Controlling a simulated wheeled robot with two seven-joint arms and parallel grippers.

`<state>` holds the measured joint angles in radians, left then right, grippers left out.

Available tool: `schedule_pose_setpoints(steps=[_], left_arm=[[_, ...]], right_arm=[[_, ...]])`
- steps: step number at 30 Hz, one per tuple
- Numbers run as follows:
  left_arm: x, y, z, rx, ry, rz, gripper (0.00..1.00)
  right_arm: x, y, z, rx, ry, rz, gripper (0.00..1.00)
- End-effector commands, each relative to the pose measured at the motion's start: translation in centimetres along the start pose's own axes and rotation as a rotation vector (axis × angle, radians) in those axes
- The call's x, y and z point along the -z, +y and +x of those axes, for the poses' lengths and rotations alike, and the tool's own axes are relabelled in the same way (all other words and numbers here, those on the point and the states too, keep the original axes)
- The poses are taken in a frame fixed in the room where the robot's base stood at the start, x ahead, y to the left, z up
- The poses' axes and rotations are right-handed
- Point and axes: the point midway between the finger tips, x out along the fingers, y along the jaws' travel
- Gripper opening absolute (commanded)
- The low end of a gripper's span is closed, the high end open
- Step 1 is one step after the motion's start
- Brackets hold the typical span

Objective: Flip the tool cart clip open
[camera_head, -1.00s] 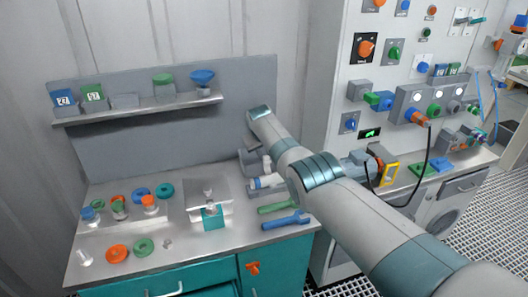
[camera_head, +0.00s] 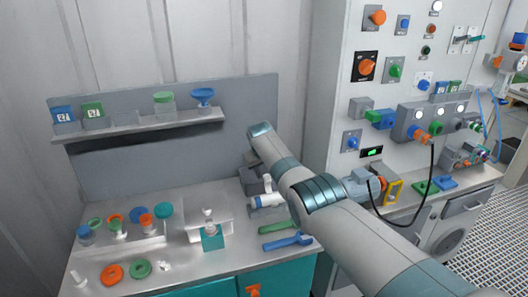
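The tool cart is a grey-topped bench with a teal front (camera_head: 205,289). A teal square fitting (camera_head: 212,239) is at the front of a small metal stand on its top. A small orange part (camera_head: 253,290) sits on the teal front, cut by the lower picture edge. I cannot tell which of these is the clip, or whether it is open. My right arm (camera_head: 395,232) reaches in from the lower right and ends above the cart's right side. Its fingers are not clearly seen behind the arm. My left gripper is not in view.
A green-handled tool (camera_head: 278,227) and a blue one (camera_head: 288,242) lie at the cart's right. Coloured rings (camera_head: 112,274) and small vessels are at the left. A shelf (camera_head: 140,127) is behind. A control panel (camera_head: 337,95) stands at the right.

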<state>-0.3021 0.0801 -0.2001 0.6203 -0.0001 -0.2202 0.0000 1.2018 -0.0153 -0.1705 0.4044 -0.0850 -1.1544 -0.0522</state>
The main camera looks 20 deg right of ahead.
Motion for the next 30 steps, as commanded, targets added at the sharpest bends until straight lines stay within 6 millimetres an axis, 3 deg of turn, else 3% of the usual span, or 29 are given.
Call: schedule_pose_setpoints(steps=[11, 20, 30], left_arm=[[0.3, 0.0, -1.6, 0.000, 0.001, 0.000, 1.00], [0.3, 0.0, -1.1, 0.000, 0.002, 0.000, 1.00], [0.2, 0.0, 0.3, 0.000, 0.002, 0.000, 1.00]], right_arm=[[0.0, 0.1, -2.6, 0.000, 0.001, 0.001, 0.38], [-0.1, 0.1, -5.5, -0.001, 0.003, 0.001, 0.38], [-0.1, 0.2, -10.5, -0.002, 0.006, 0.002, 0.38]])
